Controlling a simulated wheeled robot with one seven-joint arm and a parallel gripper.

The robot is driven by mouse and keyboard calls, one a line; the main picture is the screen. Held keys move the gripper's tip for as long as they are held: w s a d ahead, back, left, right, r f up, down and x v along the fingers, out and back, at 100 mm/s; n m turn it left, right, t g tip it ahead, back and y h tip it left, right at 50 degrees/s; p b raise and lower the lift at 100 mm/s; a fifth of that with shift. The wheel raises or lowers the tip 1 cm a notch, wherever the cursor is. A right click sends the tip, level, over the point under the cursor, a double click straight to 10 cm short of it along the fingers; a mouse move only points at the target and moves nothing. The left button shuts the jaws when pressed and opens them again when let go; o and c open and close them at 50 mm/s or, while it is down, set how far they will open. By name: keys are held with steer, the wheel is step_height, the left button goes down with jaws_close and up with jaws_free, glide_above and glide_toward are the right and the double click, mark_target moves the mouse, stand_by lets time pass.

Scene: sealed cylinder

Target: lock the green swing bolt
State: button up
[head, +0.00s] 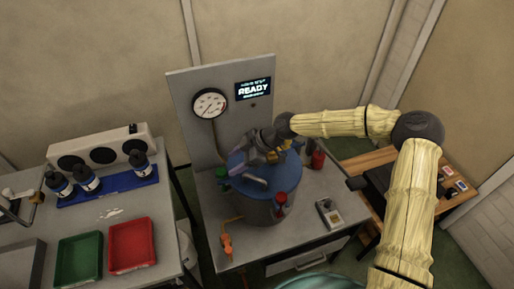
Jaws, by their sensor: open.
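A grey sealed cylinder (256,211) with a blue lid (236,165) stands on a bench. The green swing bolt (221,174) is at the lid's left edge. It is small here, and I cannot tell its exact tilt. One red-topped bolt (281,198) is at the lid's front right, and another red part (317,159) is at its right. My gripper (268,156) is open above the lid, to the right of the green bolt and apart from it. My gripper hides part of the lid's middle and back.
A panel with a gauge (209,104) and a "READY" display (254,89) rises behind the cylinder. An orange tool (227,246) and a small grey device (330,214) flank it. A left table holds a green tray (80,260), a red tray (132,245) and dark bottles (87,180).

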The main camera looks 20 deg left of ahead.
steer(key=b+v, duration=0.1)
steer(key=v, duration=0.8)
steer(key=shift+d+r, duration=0.2)
steer(key=shift+r, duration=0.1)
steer(key=s+d+f+m+t+h, duration=0.1)
steer(key=s+d+f+m+h, duration=0.25)
steer(key=d, duration=0.25)
steer(key=s+d+f+m+t+h, duration=0.1)
steer(key=s+d+f+m+h, duration=0.1)
steer(key=s+d+m+h, duration=0.3)
steer(key=s+d+r+m+t, duration=0.1)
steer(key=d+r+m, duration=0.3)
steer(key=d, duration=0.5)
steer(key=s+d+r+m+t, duration=0.2)
steer(key=s+d+r+m, duration=0.2)
steer(key=d+m, duration=0.5)
steer(key=shift+s+d, duration=0.35)
steer(key=shift+d, duration=0.25)
steer(key=shift+m, duration=0.25)
